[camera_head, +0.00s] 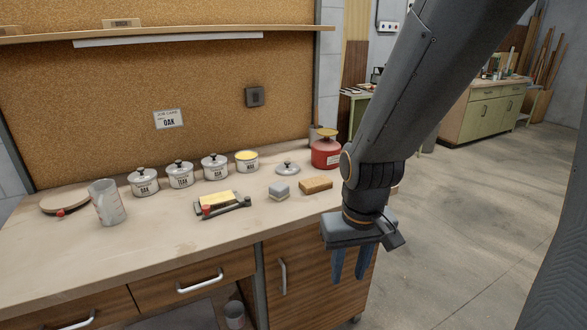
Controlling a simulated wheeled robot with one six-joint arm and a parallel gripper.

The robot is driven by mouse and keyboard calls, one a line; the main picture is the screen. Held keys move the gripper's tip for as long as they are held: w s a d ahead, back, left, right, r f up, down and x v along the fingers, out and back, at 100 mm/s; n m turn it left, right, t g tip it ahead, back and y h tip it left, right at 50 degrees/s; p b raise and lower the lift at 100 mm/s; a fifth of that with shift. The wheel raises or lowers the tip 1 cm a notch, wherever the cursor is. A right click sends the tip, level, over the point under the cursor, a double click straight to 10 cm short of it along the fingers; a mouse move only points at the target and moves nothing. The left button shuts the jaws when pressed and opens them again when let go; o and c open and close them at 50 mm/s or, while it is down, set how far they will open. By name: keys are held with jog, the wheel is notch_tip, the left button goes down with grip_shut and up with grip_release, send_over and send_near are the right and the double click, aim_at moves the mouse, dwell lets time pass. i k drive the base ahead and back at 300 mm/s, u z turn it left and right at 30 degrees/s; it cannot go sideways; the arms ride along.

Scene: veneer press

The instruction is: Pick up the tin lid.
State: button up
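The tin lid (288,169) is a small round grey metal lid with a dark knob. It lies on the workbench (150,248) toward the back, right of an open tin (247,164) with yellow contents and left of a red can (326,153). My gripper (350,277) points down in front of the bench's right end, to the right of the lid and nearer the camera. Its two blue fingers are apart with nothing between them. The lid is in full view and apart from the gripper.
Three lidded tins (180,176) stand left of the open one. A grey block (279,191) and a brown block (316,185) lie in front of the lid. A clamp-like tool with a yellow pad (217,198) and a measuring cup (106,202) stand further left. A shelf (200,28) hangs above.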

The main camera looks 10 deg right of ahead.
aim_at(287, 168)
jog(key=z, duration=0.2)
jog(key=i, duration=1.1)
jog(key=u, duration=0.4)
